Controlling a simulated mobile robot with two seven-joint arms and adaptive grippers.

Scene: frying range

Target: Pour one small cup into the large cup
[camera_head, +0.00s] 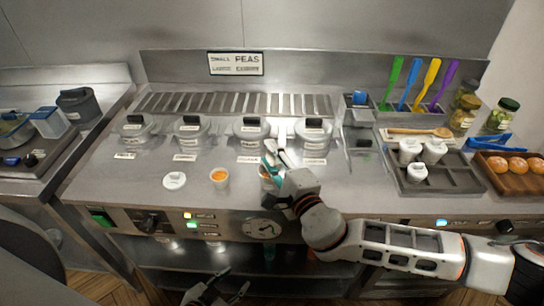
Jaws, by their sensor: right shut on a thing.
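My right gripper (271,170) reaches in from the right over the counter and is shut on a small cup (266,183), mostly hidden behind the fingers; its contents are hard to make out. A white cup with orange contents (219,178) stands upright just left of it, apart from the gripper. A white round lidded or filled cup (174,180) stands further left. Several white cups (410,149) stand in the dark tray at the right. My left gripper (229,286) is low at the bottom edge, in front of the counter, with its fingers apart and empty.
Several lidded pots (251,130) line the counter behind the cups. A sign (235,63) reads small peas and a less clear large line. Coloured utensils (415,85), a wooden spoon (420,131), jars (465,112) and a bun tray (490,176) are at the right. The counter's front left is clear.

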